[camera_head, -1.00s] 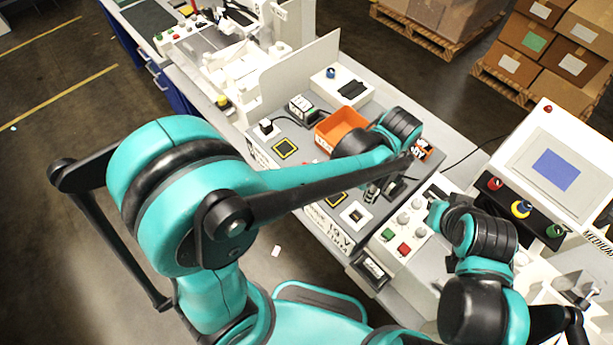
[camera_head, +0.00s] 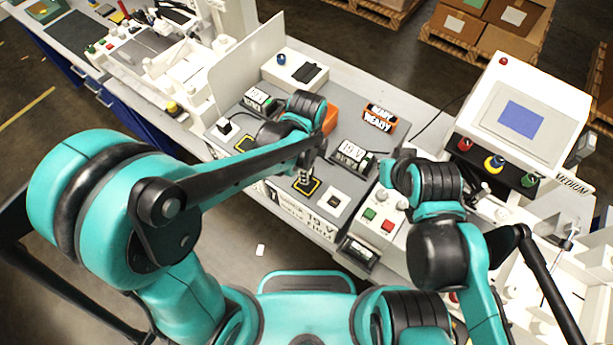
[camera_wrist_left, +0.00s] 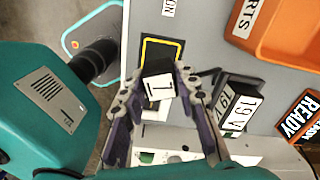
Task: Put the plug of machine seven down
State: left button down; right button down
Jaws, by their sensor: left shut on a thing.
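In the left wrist view a black plug (camera_wrist_left: 158,67) with a white label marked like a 7 sits between the fingers of my left gripper (camera_wrist_left: 160,98), which is shut on it. The plug is over the near part of a yellow-outlined square (camera_wrist_left: 179,42) on the grey bench top. I cannot tell whether it touches the surface. In the head view my left gripper (camera_head: 306,180) points down at the same yellow-outlined square (camera_head: 316,183), and the plug is hardly distinguishable there. My right arm reaches in from the right; its fingers are hidden.
A black power block marked 19 V (camera_head: 352,156) stands right of the left gripper. An orange bin (camera_head: 331,119) lies behind it, with a READY sign (camera_head: 379,117) farther right. A white plate (camera_head: 334,201) and a button panel (camera_head: 378,219) are close on the right.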

pick_arm(q)
jog(key=shift+f+b, duration=0.55)
jog(key=shift+f, duration=1.45)
jog(key=shift+f, duration=0.2)
jog(key=c, duration=1.1)
grip_release()
jog(key=shift+c, duration=0.2)
jog(key=shift+r, duration=0.15)
